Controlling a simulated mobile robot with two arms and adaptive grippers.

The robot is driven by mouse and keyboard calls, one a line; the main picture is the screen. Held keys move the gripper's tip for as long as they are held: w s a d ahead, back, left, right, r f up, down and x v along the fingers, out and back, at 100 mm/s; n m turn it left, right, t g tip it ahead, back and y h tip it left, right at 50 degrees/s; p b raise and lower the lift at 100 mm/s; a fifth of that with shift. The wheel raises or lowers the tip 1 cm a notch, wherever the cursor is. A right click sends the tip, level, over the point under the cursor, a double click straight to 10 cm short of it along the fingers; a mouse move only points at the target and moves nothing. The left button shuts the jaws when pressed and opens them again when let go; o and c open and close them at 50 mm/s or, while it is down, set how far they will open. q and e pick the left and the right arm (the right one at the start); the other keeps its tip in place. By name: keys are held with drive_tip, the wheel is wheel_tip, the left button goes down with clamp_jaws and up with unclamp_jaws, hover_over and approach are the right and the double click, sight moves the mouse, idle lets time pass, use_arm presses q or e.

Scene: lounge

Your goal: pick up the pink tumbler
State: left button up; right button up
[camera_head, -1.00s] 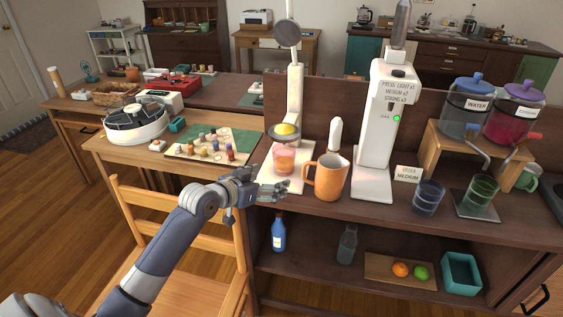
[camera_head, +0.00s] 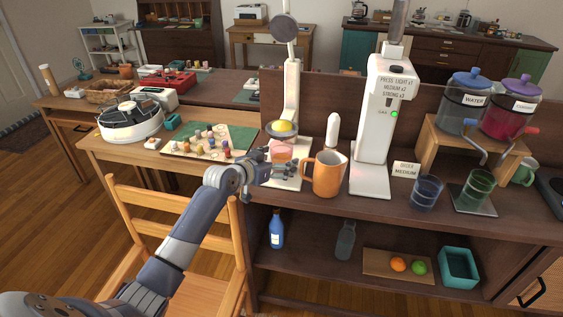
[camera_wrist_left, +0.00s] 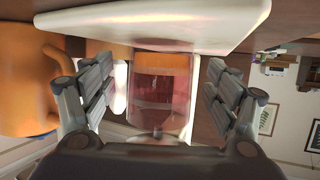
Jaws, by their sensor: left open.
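The pink tumbler (camera_head: 281,151) stands on the white base of the juicer (camera_head: 294,98), under its yellow citrus half. My left gripper (camera_head: 280,169) is in front of the tumbler and hides its lower part in the head view. In the left wrist view the see-through tumbler (camera_wrist_left: 162,95) lies between the two fingers of my left gripper (camera_wrist_left: 162,90). The fingers are open, with a gap on each side of the tumbler. My right gripper is not in view.
An orange pitcher (camera_head: 327,175) stands close to the right of the tumbler. A white dispenser (camera_head: 373,130), a blue glass (camera_head: 426,192) and a green glass (camera_head: 477,190) are farther right. A chair (camera_head: 185,225) stands in front, and a game board (camera_head: 236,139) lies to the left.

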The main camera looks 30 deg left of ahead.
use_arm(q)
drive_tip(key=shift+x, duration=1)
drive_tip(key=shift+w+f, duration=0.1)
drive_tip(key=shift+w, duration=0.05)
drive_tip(key=c, duration=1.4)
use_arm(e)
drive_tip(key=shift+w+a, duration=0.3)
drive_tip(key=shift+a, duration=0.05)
